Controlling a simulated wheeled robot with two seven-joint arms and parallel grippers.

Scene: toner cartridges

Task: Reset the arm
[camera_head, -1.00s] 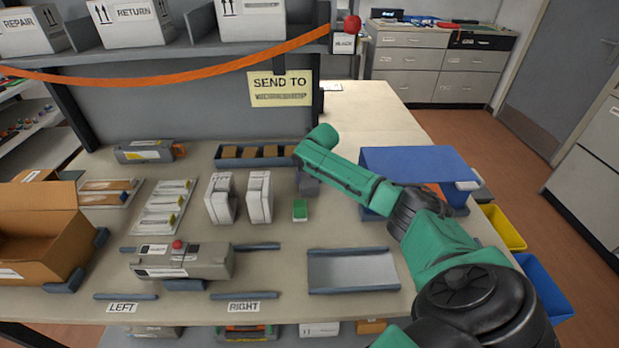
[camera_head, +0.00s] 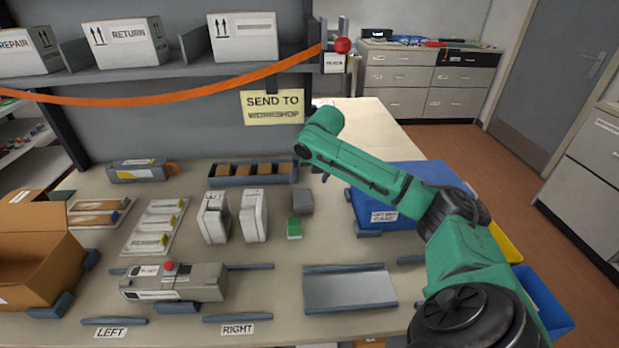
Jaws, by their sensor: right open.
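My right arm (camera_head: 360,168) is green and black and comes in from the lower right, reaching over the table. Its right gripper (camera_head: 311,172) is mostly hidden behind the green wrist. Only small dark parts of it show, near the right end of the divided tray, and it is open. I see nothing held in it. My left gripper is not in view.
Two white cartons (camera_head: 254,215), a green-topped block (camera_head: 294,228) and a divided tray (camera_head: 228,182) are mid-table. A blue bin (camera_head: 368,210) is partly behind my arm. An empty metal tray (camera_head: 350,290) is at front.

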